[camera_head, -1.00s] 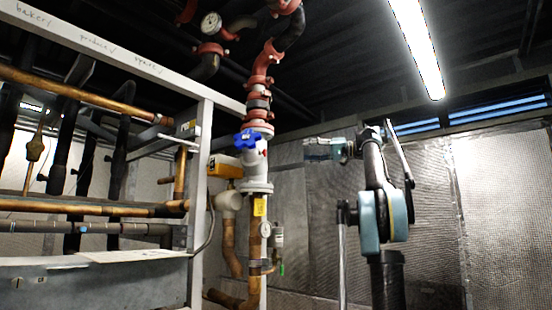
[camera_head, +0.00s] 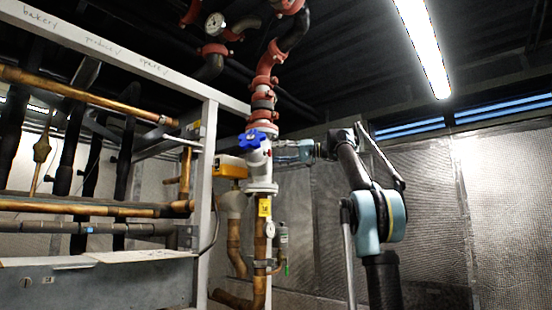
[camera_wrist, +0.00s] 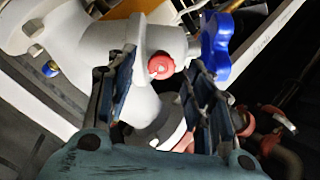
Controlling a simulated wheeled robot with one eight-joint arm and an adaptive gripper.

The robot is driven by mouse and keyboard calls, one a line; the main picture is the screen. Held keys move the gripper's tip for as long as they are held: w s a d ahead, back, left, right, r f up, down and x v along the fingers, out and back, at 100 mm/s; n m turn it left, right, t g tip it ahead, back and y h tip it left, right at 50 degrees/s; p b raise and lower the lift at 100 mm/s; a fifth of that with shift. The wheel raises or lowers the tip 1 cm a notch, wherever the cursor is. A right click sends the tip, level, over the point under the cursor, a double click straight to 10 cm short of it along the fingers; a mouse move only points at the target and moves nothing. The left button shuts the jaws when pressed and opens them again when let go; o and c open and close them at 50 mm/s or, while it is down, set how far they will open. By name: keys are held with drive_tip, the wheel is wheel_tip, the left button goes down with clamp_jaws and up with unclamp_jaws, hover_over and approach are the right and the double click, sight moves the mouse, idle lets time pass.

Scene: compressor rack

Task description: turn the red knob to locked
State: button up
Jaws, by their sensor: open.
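The red knob (camera_wrist: 160,66) is a small round cap on the side of a white valve body (camera_wrist: 110,42) in the wrist view. In the head view the white valve (camera_head: 262,172) stands in a vertical pipe, and the knob's side is mostly hidden by my gripper. My gripper (camera_wrist: 160,84) is open and empty, with one finger to each side of the knob in the wrist picture. I cannot tell whether the fingers touch it. In the head view my gripper (camera_head: 282,152) reaches the valve from the right.
A blue handwheel (camera_head: 251,139) sits on the valve's front, close to my right finger in the wrist view (camera_wrist: 216,48). A yellow box (camera_head: 230,167) is left of the valve. A white rack frame (camera_head: 206,150) with copper pipes stands left. Red-coupled pipes (camera_head: 264,85) rise above.

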drive_tip(key=shift+w+a, duration=0.15)
drive_tip(key=shift+a, duration=0.65)
drive_tip(key=c, duration=1.1)
drive_tip(key=shift+m, duration=0.9)
drive_tip(key=o, duration=1.1)
drive_tip(key=shift+f, duration=0.1)
drive_tip(key=shift+d, duration=0.15)
